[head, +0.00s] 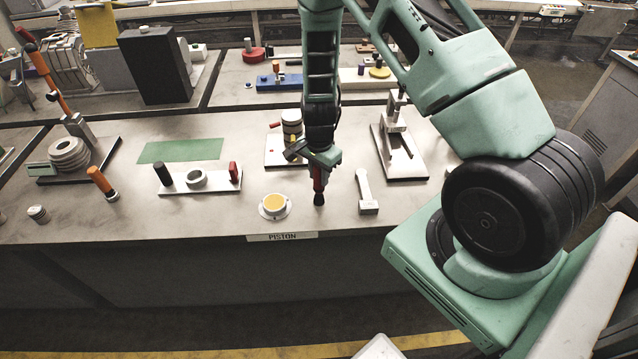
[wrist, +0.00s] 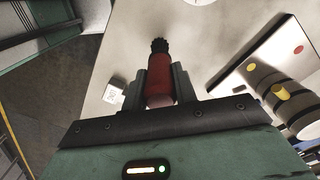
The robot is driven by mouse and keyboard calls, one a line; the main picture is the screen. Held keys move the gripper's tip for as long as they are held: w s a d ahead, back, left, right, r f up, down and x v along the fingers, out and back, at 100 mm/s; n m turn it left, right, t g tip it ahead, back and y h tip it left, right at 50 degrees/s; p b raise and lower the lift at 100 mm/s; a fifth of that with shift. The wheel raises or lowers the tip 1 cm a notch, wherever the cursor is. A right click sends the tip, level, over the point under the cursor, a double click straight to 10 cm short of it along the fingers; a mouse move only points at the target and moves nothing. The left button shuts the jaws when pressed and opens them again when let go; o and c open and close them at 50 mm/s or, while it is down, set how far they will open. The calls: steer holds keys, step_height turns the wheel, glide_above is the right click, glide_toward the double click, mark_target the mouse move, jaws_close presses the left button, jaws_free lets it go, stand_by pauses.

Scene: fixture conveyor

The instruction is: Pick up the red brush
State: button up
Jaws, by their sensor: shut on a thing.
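The red brush (head: 318,181) is in my gripper (head: 318,165), near the front middle of the table in the head view. It has a red handle and black bristles, and it points downward with the bristles at or just above the table top; I cannot tell which. In the wrist view the red brush (wrist: 160,78) lies between the two dark fingers of my gripper (wrist: 160,82). The fingers are shut on its red handle, and the black bristle end points away from me.
A grey fixture (head: 400,150) stands farther right. A piston block (head: 291,140) is behind. A green mat (head: 180,150) lies bare at left.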

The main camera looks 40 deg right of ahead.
step_height(320, 180, up, 10)
steer(key=b, duration=0.2)
steer(key=shift+b, duration=0.4)
stand_by(1.7)
